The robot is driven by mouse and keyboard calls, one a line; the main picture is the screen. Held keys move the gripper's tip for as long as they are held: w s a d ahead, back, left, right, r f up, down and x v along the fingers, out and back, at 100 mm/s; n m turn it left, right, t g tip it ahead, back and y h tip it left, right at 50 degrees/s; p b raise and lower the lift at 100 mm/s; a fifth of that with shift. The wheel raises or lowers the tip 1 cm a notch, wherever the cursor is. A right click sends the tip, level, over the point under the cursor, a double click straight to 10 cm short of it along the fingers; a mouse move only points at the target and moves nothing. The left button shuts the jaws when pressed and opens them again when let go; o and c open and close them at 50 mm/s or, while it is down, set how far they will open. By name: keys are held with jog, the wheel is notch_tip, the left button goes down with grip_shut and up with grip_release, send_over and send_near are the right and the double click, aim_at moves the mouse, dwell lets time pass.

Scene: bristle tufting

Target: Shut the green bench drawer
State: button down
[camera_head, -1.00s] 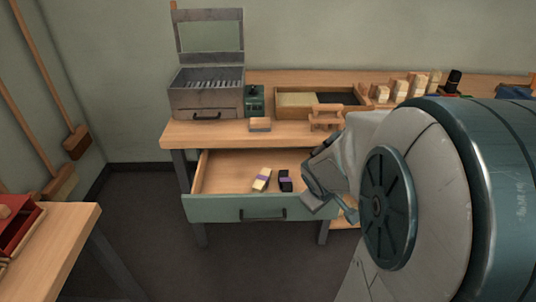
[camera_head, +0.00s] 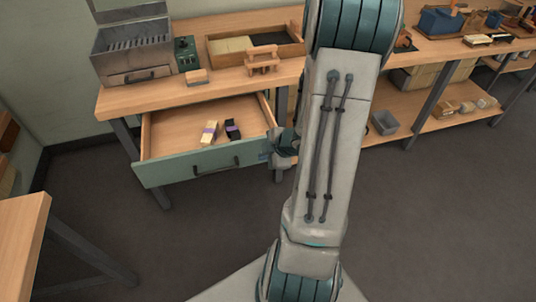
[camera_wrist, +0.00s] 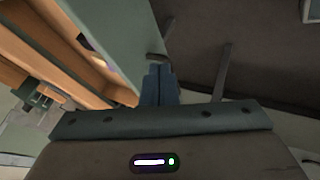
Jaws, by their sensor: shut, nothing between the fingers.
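The green bench drawer (camera_head: 170,173) is pulled out from under the wooden bench, its inside in plain view. A dark handle (camera_head: 216,165) is on its front. A pale bundle (camera_head: 209,132) and a black bundle (camera_head: 232,130), each with a purple band, lie inside. My gripper (camera_head: 266,155) is by the right end of the drawer front, partly hidden by my arm. In the wrist view, my blue fingers (camera_wrist: 160,84) are together and empty, close to the green front panel (camera_wrist: 124,32). I cannot tell whether they touch it.
The bench top (camera_head: 150,97) holds a grey metal box (camera_head: 133,55), a shallow wooden tray (camera_head: 226,58) and a small wooden stand (camera_head: 262,60). Another table (camera_head: 20,235) stands at the lower left. Bench legs (camera_head: 139,150) flank the drawer. The floor before the drawer is clear.

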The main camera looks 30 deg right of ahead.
aim_at(246, 154)
jog(key=w+f, duration=0.1)
jog(key=w, duration=0.1)
jog(key=w+f, duration=0.2)
jog(key=w+f+b, duration=0.1)
jog(key=w, duration=0.2)
jog(key=shift+a+f, duration=0.1)
jog(key=shift+f, duration=0.05)
